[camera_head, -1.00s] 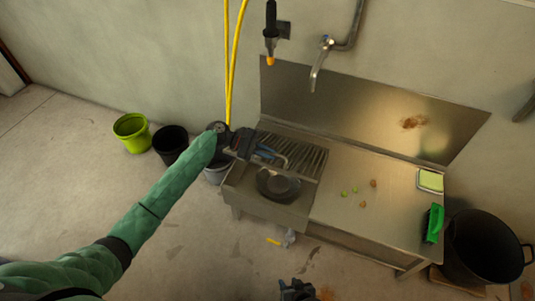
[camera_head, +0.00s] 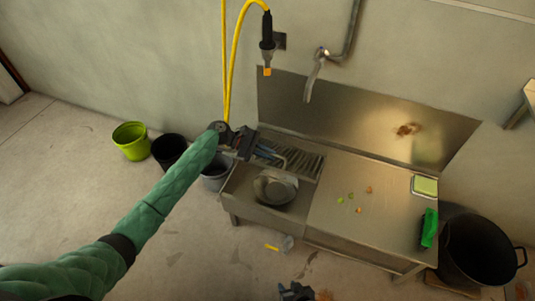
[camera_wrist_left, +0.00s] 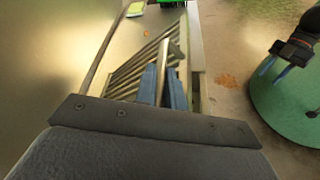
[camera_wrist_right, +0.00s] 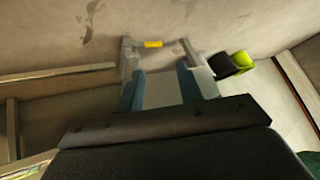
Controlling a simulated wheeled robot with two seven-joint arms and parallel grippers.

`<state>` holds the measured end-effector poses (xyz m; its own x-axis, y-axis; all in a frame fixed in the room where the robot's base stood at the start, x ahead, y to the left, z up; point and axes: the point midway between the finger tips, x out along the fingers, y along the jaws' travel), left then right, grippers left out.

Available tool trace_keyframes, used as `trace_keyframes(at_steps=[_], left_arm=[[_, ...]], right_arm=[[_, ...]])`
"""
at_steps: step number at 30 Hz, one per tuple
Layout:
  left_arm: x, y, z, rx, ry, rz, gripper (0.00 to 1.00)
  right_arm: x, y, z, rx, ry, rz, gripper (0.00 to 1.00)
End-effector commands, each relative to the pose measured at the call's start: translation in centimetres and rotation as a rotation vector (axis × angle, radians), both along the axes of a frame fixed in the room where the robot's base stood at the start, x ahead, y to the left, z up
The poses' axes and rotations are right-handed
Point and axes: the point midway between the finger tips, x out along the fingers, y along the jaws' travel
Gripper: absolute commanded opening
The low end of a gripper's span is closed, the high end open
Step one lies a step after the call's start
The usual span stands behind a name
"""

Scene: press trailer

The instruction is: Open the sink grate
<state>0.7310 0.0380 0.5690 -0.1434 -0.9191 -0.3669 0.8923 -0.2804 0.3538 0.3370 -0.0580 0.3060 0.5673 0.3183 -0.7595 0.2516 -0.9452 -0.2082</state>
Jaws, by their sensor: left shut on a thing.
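The slatted metal sink grate (camera_head: 304,163) lies at the back of the left basin of the steel sink (camera_head: 330,225), and its slats show in the left wrist view (camera_wrist_left: 135,72). My left gripper (camera_head: 272,153) is over its left part, shut on a thin metal bar (camera_wrist_left: 165,65) that looks like the grate's handle. The bar runs between the blue fingers; how it joins the grate is partly hidden. My right gripper (camera_head: 296,291) is low in front of the sink, fingers apart in the right wrist view (camera_wrist_right: 160,88), away from the grate.
A round pan (camera_head: 275,187) sits in the basin in front of the slats. Small vegetable pieces (camera_head: 352,202), a sponge (camera_head: 425,186) and a green item (camera_head: 429,228) are on the right counter. Buckets (camera_head: 168,150) stand left; a black pot (camera_head: 478,250) stands right.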

Motion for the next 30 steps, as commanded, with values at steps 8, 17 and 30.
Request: trace_keyframes(at_steps=[8, 17, 30], left_arm=[[0.1, 0.0, 0.1, -0.001, -0.001, 0.0, 0.0], [0.1, 0.0, 0.0, -0.001, -0.001, 0.0, 0.0], [0.1, 0.0, 0.1, -0.001, -0.001, 0.0, 0.0]], right_arm=[[0.2, 0.0, 0.1, 0.001, -0.003, -0.001, 0.36], [3.4, -1.5, 0.4, -0.104, -0.149, 0.074, 0.0], [17.9, -5.8, 6.7, -0.747, -0.939, 0.508, 0.0]])
